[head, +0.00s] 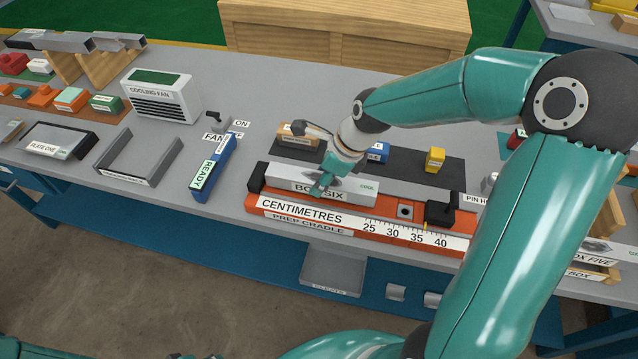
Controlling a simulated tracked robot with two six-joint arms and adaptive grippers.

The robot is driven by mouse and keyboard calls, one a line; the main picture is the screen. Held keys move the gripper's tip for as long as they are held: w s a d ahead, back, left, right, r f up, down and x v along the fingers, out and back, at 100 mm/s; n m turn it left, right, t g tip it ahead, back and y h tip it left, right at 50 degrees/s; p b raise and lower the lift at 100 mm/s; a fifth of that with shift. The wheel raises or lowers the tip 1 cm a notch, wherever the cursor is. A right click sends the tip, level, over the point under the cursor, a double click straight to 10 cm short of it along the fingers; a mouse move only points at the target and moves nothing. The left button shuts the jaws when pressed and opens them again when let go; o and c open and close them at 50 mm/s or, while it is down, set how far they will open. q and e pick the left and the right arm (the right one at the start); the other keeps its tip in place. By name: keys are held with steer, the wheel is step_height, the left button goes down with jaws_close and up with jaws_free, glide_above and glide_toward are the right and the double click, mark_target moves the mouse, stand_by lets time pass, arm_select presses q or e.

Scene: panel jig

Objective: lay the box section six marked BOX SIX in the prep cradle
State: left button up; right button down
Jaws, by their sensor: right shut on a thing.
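The grey box section marked BOX SIX (357,194) lies lengthwise along the orange prep cradle (300,228), beside the black block at its left end. It looks level and in or just over the cradle; I cannot tell if it bears fully on it. The gripper hides part of the lettering. My left gripper is not in view.
A centimetre scale (300,214) runs along the cradle front, with a black stop (440,212) at right. Behind are a dark mat with a yellow block (435,159) and a blue block (378,152). A blue READY bar (214,168) and a cooling fan (160,95) stand left.

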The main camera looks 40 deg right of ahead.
steer(key=shift+f, duration=0.8)
steer(key=c, duration=0.7)
jaws_free()
steer(key=shift+o, duration=0.2)
steer(key=v, duration=1.2)
steer(key=shift+p, duration=0.4)
